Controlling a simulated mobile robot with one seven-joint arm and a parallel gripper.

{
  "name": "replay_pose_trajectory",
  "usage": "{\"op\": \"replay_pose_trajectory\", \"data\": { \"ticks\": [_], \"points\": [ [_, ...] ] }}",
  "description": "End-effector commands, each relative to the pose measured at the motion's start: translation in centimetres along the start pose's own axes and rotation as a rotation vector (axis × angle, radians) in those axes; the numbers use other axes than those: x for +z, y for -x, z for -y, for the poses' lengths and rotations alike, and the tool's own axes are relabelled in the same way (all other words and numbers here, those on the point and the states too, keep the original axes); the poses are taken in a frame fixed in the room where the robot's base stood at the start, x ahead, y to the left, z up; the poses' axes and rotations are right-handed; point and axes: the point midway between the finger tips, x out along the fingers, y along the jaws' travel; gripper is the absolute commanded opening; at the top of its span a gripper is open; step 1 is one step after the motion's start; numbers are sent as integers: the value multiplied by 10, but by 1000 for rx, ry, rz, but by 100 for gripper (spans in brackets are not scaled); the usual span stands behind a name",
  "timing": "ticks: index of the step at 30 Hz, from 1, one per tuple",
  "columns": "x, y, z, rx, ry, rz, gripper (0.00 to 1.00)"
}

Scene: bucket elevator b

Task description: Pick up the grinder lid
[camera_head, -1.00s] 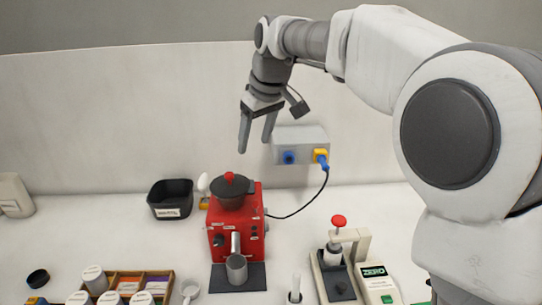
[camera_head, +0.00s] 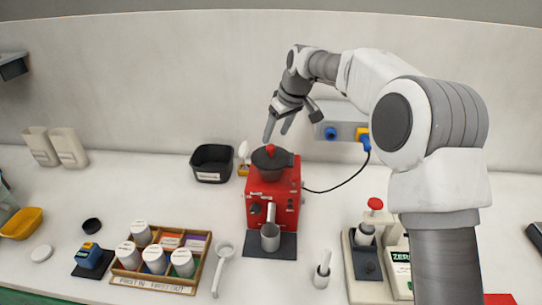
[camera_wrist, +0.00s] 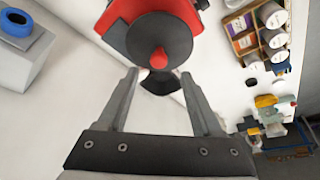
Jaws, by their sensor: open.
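The grinder lid (camera_head: 271,157) is dark and round with a red knob, and sits on top of the red grinder (camera_head: 274,200). In the wrist view the lid (camera_wrist: 158,42) shows from above, its red knob facing me. My gripper (camera_head: 279,138) is open and empty, above the lid and slightly to its right, apart from it. In the wrist view the gripper fingers (camera_wrist: 158,78) are spread, with the lid beyond their tips.
A black bin (camera_head: 212,164) stands left of the grinder. A metal cup (camera_head: 270,237) is in front of it. A wooden tray (camera_head: 160,285) of jars is at the front left. A grey socket box (camera_head: 343,110) is on the wall behind, with a cable. A red-topped press (camera_head: 366,255) stands to the right.

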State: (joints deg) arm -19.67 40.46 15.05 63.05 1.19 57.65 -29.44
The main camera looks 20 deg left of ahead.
Motion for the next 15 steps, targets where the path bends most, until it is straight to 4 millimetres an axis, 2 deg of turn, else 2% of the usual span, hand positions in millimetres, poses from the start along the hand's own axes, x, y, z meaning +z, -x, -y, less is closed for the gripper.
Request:
{"op": "replay_pose_trajectory", "data": {
  "ticks": [3,8,15],
  "points": [
    [0,-14,0,-1,0,1,67],
    [-1,-22,0,0,0,0,67],
    [0,-56,-2,-2,0,2,67]
  ]
}}
